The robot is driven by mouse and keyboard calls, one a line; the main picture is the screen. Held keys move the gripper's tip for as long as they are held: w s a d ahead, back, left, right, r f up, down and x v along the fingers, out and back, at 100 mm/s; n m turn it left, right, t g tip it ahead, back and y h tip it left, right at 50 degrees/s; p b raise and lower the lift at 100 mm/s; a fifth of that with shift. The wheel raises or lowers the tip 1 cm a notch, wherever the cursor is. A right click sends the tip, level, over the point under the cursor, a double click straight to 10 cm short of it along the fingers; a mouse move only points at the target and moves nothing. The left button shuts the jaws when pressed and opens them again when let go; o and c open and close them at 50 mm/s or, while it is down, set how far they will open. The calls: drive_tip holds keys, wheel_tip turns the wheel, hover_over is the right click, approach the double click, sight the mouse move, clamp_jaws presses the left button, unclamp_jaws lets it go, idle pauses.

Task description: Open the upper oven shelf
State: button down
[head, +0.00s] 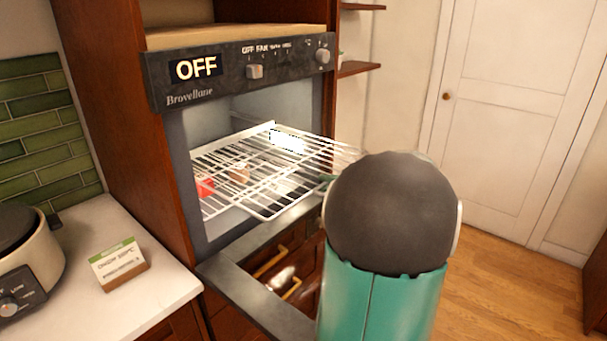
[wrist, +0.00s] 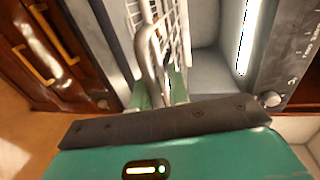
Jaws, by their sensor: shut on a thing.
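The oven (head: 169,130) is open at the front, with white wire shelves inside. The upper oven shelf (head: 300,142) sticks out of the cavity toward the right, and its outer end runs behind my arm. Wirework below it overlaps in the picture, so the two levels are hard to separate. In the wrist view, the shelf's wire grid (wrist: 165,22) stands edge-on, with a thick grey bar at its front. My gripper (wrist: 168,92) is shut on that front bar; its green fingers show beside the wires.
The oven door (head: 250,297) is folded down below the cavity. A red item (head: 205,187) and a small brownish item (head: 240,175) show among the wires. Wooden floor (head: 500,290) is clear at right.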

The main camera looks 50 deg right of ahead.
drive_tip(key=s, duration=0.2)
drive_tip(key=s+f, duration=0.1)
drive_tip(key=s, duration=0.2)
drive_tip(key=shift+s, duration=0.15)
drive_tip(key=c, duration=1.5)
unclamp_jaws()
drive_tip(key=shift+d, duration=0.1)
drive_tip(key=shift+r, duration=0.1)
drive_tip(key=shift+r, duration=0.15)
drive_tip(key=s+r, duration=0.2)
drive_tip(key=s, duration=1.1)
drive_tip(key=shift+s+d+r, duration=0.15)
drive_tip(key=shift+s+r, duration=0.05)
drive_tip(key=shift+r, duration=0.2)
